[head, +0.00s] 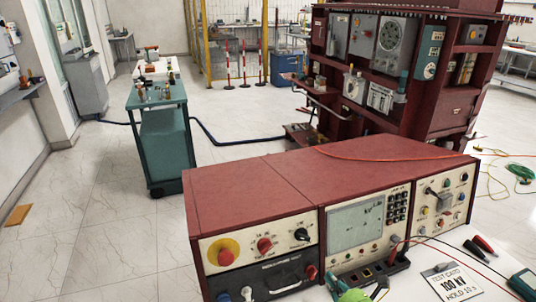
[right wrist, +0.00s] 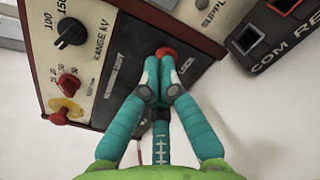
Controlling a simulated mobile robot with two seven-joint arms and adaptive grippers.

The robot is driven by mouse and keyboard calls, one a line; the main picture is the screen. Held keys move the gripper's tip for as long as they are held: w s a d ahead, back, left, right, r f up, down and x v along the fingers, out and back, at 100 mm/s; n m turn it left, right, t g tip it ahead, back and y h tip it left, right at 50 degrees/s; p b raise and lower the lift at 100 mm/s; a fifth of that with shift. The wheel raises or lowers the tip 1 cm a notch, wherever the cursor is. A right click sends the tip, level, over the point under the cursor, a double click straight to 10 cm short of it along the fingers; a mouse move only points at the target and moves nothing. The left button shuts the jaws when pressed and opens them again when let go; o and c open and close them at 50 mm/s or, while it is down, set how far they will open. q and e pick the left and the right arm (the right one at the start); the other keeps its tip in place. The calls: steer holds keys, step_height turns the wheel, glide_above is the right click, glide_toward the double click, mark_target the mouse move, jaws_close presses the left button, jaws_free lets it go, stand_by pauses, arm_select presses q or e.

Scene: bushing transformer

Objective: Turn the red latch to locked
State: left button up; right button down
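In the head view my right gripper (head: 333,283) comes from the bottom edge, close to the right of the latch. Its green body is cut off by the frame. My left gripper is not in view.
The test set's red top (head: 320,170) spans the foreground. Above the black panel are a yellow-ringed knob (head: 225,252), a red knob (head: 264,245) and a black knob (head: 301,234). To the right lie a black terminal block (head: 372,272), probes and a test card (head: 452,283).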

mark_target(315, 263)
steer(key=shift+b+x, duration=0.55)
steer(key=shift+x, duration=1.6)
steer(key=shift+s+a+f, duration=0.2)
steer(key=shift+f, duration=0.05)
